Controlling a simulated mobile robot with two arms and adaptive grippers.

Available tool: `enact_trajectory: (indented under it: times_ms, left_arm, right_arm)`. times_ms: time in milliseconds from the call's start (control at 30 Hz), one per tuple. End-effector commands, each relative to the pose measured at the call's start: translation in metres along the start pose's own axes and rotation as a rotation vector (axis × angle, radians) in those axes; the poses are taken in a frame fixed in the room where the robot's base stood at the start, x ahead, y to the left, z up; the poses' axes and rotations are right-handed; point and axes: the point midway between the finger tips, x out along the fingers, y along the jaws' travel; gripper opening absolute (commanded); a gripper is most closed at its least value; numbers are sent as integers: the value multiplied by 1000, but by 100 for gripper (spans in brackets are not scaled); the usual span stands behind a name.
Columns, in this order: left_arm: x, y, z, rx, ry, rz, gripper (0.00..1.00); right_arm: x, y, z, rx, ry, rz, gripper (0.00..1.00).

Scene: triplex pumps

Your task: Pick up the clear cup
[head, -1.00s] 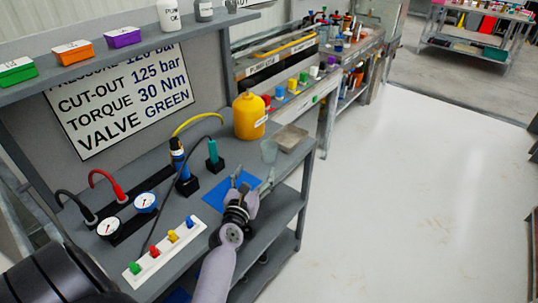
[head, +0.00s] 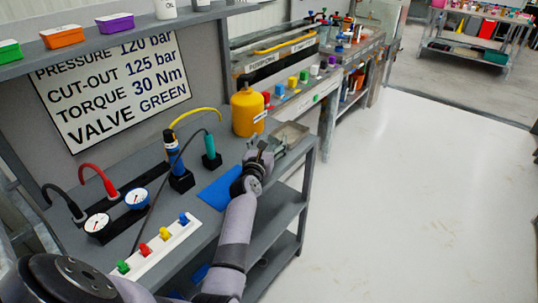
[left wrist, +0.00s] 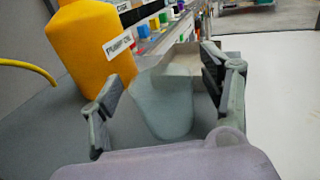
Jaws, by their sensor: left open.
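The clear cup (left wrist: 165,105) is a see-through grey-green tumbler in the left wrist view. It stands between the two spread fingers of my left gripper (left wrist: 160,76), with a gap visible at the fingers. In the head view my left gripper (head: 265,150) is open at the right end of the grey bench shelf, and it mostly hides the cup there. My right gripper is in neither view.
A yellow pump oil bottle (head: 248,110) stands close to the left of the gripper. A tray (head: 290,134) lies just beyond. A blue mat (head: 219,190), a strip of coloured valves (head: 158,246) and two gauges (head: 138,198) are nearer. The floor at right is clear.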

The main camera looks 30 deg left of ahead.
Motion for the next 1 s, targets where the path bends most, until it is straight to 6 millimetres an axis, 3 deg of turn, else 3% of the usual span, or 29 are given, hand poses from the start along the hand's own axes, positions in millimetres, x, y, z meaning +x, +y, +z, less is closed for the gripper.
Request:
enact_trajectory:
  times_ms: [300,1000]
  left_arm:
    - [6,0,0,0,1,0,70]
    - [5,0,0,0,1,0,27]
  right_arm:
    - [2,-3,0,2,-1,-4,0]
    - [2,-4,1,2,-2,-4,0]
